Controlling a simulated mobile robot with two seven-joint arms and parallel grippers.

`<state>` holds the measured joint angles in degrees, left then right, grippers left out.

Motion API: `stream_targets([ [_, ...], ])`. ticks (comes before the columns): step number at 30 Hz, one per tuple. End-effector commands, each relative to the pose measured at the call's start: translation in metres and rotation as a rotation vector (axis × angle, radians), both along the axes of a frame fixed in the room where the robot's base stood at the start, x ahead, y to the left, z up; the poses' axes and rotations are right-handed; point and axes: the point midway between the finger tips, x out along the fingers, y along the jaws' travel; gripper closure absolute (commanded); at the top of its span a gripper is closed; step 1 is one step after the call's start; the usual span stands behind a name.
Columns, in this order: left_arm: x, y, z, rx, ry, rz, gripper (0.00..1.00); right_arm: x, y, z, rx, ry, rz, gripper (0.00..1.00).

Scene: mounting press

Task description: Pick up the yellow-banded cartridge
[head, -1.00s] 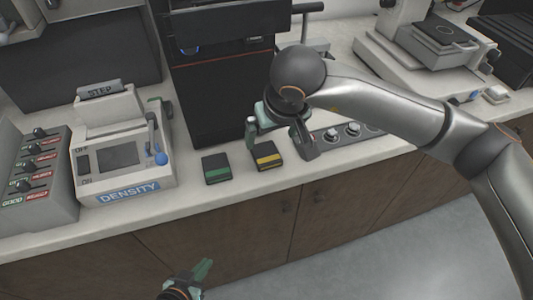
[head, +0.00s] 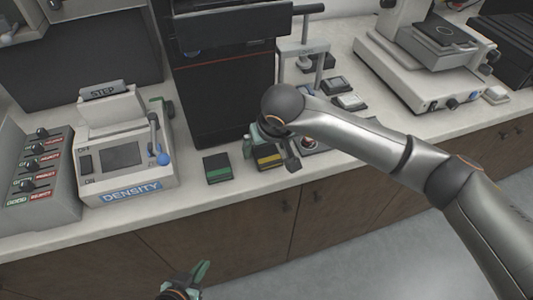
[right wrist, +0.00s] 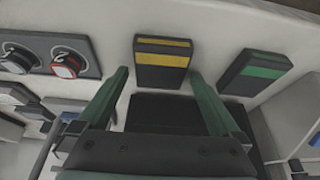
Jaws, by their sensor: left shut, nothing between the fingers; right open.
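The yellow-banded cartridge (head: 268,158) is a dark block with a yellow stripe, lying on the white counter near its front edge. It also shows in the right wrist view (right wrist: 162,62), just beyond and between the fingertips. My right gripper (head: 270,148) is open, low over the cartridge and partly covering it in the head view. Its two green fingers (right wrist: 158,82) stand on either side in the wrist view; I cannot tell whether they touch it. My left gripper (head: 200,271) is shut and empty, in front of the counter at the bottom.
A green-banded cartridge (head: 217,167) lies just left of the yellow one. A density meter (head: 124,150) and a switch box (head: 36,170) stand further left. A black cabinet (head: 222,90) rises behind. Knobs on a panel (right wrist: 60,58) are close by.

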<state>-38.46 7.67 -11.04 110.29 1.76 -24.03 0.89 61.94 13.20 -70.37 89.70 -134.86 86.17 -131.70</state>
Motion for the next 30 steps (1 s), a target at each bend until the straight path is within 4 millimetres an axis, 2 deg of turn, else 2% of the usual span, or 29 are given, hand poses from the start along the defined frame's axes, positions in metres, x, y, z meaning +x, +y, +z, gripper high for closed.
stream_targets([
  [18, 0.0027, -0.0046, -0.0028, -0.008, -0.011, -0.005, 1.00, 0.0000, -0.0003, -0.0037, -0.001, 0.000, 0.000, 0.00],
  [30, 0.0028, -0.0043, -0.0019, -0.008, -0.010, -0.005, 1.00, -0.0001, -0.0004, -0.0030, 0.000, 0.001, -0.001, 0.45],
])
